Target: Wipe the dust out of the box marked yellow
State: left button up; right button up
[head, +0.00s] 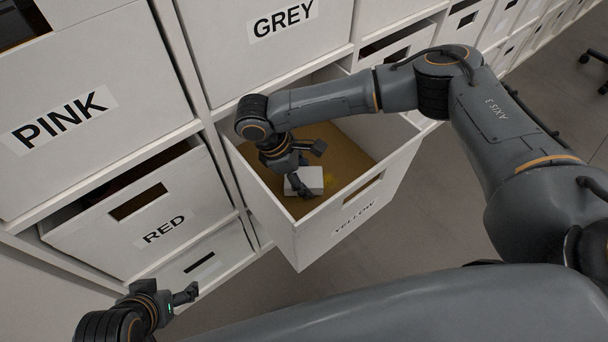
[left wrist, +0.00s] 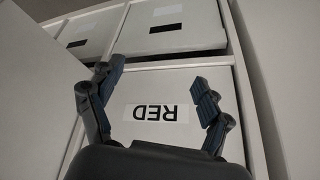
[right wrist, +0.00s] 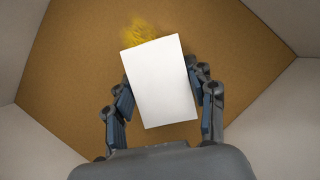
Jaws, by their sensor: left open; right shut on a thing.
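The box marked yellow (head: 372,197) is pulled out of the shelf and open at the top, with a brown floor. My right gripper (head: 300,182) is inside it, shut on a white block (head: 311,180), low over the floor. In the right wrist view the white block (right wrist: 160,80) sits between the fingers of the right gripper (right wrist: 163,95). A patch of yellow dust (right wrist: 148,33) lies on the floor at the block's far edge. Some dust is hidden by the block. My left gripper (head: 172,294) is open and empty, outside the box, below the red box.
The box marked red (head: 140,215) is left of the yellow one; it also shows in the left wrist view (left wrist: 150,85). The pink box (head: 85,90) and grey box (head: 270,60) are above. The floor (head: 440,205) right of the yellow box is clear.

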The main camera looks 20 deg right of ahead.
jog(key=shift+f, duration=0.45)
jog(key=shift+s, duration=0.1)
